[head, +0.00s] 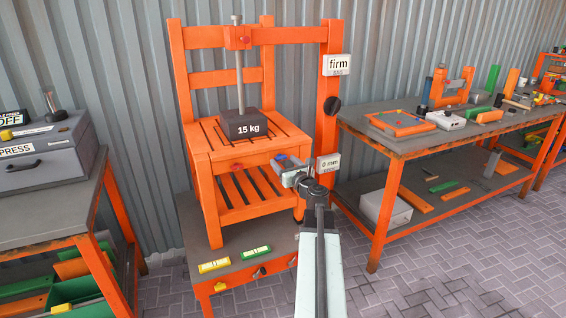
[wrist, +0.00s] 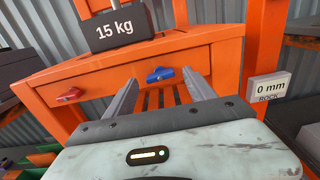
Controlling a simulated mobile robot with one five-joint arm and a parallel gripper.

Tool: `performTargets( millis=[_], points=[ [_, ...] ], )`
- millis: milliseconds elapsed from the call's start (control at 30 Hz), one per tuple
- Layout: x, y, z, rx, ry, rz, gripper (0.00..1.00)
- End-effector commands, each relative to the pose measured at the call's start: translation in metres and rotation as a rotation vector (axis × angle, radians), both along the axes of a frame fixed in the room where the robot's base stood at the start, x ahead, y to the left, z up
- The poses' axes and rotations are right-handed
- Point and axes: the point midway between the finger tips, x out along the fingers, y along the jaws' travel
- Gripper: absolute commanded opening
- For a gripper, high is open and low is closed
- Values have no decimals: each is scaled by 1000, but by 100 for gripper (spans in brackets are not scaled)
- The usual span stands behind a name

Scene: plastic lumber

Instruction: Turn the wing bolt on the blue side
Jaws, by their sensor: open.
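The blue wing bolt (wrist: 160,75) sits on the front rail of the orange chair-like frame (wrist: 110,72), with its wings lying roughly level. A red wing bolt (wrist: 70,95) is on the same rail to the left; it also shows in the head view (head: 237,166). My gripper (wrist: 159,84) is open, with one finger on each side of the blue wing bolt in the wrist view. I cannot tell whether the fingers touch it. In the head view my gripper (head: 289,168) is at the right end of the front rail and largely hides the blue bolt.
A 15 kg weight (head: 249,125) rests on the slatted seat under a rod. Signs read "firm" (head: 337,65) and "0 mm" (head: 328,164). A grey case (head: 45,150) stands left, and a workbench (head: 440,135) right.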

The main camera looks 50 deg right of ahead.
Motion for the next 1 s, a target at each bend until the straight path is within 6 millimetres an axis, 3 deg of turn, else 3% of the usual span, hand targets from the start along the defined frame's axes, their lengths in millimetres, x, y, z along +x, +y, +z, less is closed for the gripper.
performTargets(
  millis=[200,367,833,933,1000],
  points=[
    [-42,19,0,0,0,-2,64],
    [-60,25,0,-1,0,-1,64],
    [-58,25,-1,-3,2,3,64],
    [-42,46,-6,-62,49,55,64],
    [-19,79,-16,-163,121,144,64]
  ],
)
